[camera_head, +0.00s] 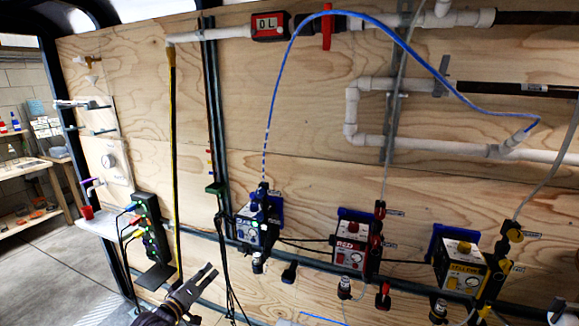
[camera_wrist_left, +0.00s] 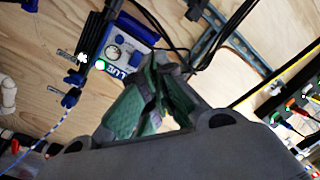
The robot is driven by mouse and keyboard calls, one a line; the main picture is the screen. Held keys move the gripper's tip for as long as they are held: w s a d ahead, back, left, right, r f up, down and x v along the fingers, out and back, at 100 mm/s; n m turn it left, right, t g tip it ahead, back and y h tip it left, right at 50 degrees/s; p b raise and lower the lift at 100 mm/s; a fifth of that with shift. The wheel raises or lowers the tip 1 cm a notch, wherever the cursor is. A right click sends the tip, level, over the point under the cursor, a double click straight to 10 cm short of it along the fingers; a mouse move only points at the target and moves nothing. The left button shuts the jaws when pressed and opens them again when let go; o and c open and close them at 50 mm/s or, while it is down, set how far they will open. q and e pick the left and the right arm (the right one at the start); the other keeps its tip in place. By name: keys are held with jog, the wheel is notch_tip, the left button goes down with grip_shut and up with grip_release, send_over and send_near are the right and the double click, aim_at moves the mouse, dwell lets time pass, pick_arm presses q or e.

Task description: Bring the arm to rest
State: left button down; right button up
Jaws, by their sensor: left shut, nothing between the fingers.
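My left gripper (camera_head: 195,284) is at the lower left of the head view, in front of the plywood wall. Its fingers point up and to the right, and they are shut with nothing between them. In the left wrist view the green-padded fingertips (camera_wrist_left: 165,72) come together below the blue pump unit (camera_wrist_left: 122,50). That blue unit (camera_head: 258,230) hangs on the wall rail, right of and above the gripper in the head view. The gripper appears apart from it. My right gripper is not in view.
A red unit (camera_head: 350,252) and a yellow unit (camera_head: 461,271) hang farther right. A black power strip (camera_head: 150,226) is on the wall at left. Black cables (camera_head: 228,270) hang just right of the gripper. A blue tube (camera_head: 284,85) arches above. Open floor (camera_head: 50,270) lies at left.

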pick_arm(q)
jog(key=s+a+f+m+g+y, duration=0.15)
jog(key=a+f+m, duration=0.25)
jog(key=a+f, duration=0.5)
jog(key=a+f+m+g+y, duration=0.2)
jog(key=a+f+m+y, duration=0.3)
jog(key=f, duration=0.7)
jog(key=s+a+f+m+g, duration=0.1)
jog(key=s+a+f+g, duration=0.15)
jog(key=s+f, duration=0.65)
jog(key=s+a+f+g, duration=0.1)
jog(key=s+a+f, duration=0.35)
jog(key=f, duration=0.85)
jog(key=s+d+f+g, duration=0.2)
jog(key=s+f, duration=0.5)
jog(key=s, duration=0.4)
jog(key=s+d+f+g, duration=0.3)
jog(key=s+f, duration=0.5)
jog(key=s, duration=0.2)
jog(key=s+d+f+g, duration=0.1)
jog(key=s+d+f, duration=0.2)
jog(key=s+d, duration=0.4)
jog(key=s+d+f+n+g+h, duration=0.1)
jog(key=s+d+f, duration=0.2)
jog(key=s+d, duration=0.5)
jog(key=s, duration=0.6)
jog(key=shift+s+d+g, duration=0.15)
jog(key=shift+s+g, duration=0.25)
